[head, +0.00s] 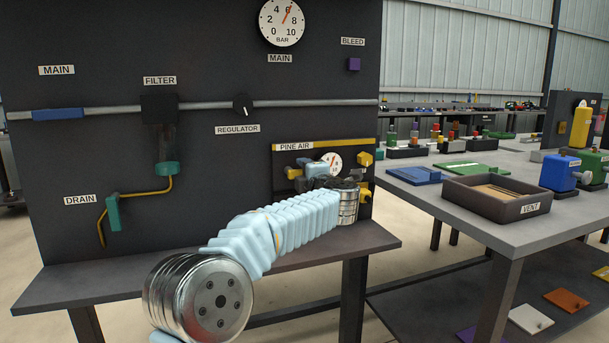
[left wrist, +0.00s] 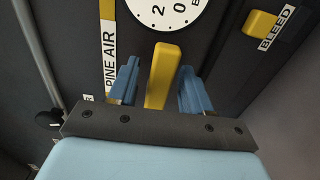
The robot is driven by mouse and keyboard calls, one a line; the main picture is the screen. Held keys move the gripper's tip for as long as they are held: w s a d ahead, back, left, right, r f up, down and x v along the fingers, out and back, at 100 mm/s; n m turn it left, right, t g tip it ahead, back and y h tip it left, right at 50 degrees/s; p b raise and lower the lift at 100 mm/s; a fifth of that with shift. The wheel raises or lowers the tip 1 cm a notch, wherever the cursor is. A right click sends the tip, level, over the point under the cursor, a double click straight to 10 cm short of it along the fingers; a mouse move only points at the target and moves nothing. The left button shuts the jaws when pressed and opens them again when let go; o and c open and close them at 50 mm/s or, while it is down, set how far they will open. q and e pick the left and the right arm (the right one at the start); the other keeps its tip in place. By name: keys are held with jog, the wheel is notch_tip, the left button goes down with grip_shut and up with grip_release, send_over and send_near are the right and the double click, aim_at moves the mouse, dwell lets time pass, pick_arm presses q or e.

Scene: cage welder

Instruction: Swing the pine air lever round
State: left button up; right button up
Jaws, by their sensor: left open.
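The pine air panel (head: 283,184) has a yellow-edged label strip and a small round gauge (head: 331,161); the gauge dial also shows in the left wrist view (left wrist: 165,12). In that view, a straight yellow lever (left wrist: 162,75) stands out from the dark panel below the dial. My left gripper (left wrist: 160,88) is open, with one blue finger on each side of the lever. Small gaps seem to show on both sides. In the head view my left gripper (head: 310,168) is at the panel, and the arm hides much of it. My right gripper is not in view.
A yellow knob by the BLEED label (left wrist: 262,23) sits near the lever. The bench (head: 90,284) runs under the panel. To the right, a second table (head: 470,224) holds a VENT tray (head: 465,207) and coloured parts. Free floor lies between them.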

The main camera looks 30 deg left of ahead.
pick_arm(q)
jog(key=b+v, duration=0.2)
jog(key=v, duration=1.1)
jog(key=shift+s+d, duration=0.25)
jog(key=shift+s, duration=0.05)
